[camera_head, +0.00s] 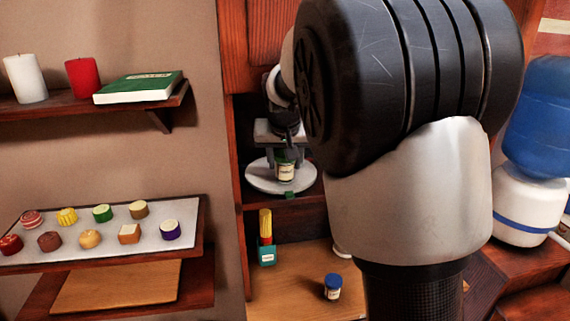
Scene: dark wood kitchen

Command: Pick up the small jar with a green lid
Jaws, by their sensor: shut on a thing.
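The small jar with a green lid (285,171) is in the niche of the dark wood cabinet, above a round white plate. It has a pale label and looks upright. My gripper (286,155) reaches into the niche from above and is shut on the jar near its lid. I cannot tell whether the jar's base touches the plate. My own arm covers the right side of the niche.
The round white plate (255,180) lies on the niche shelf. Below stand a teal bottle (267,252) and a blue-lidded jar (333,287). A tray of several small cakes (65,240) is on the left shelf. A blue and white dispenser (528,205) stands at right.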

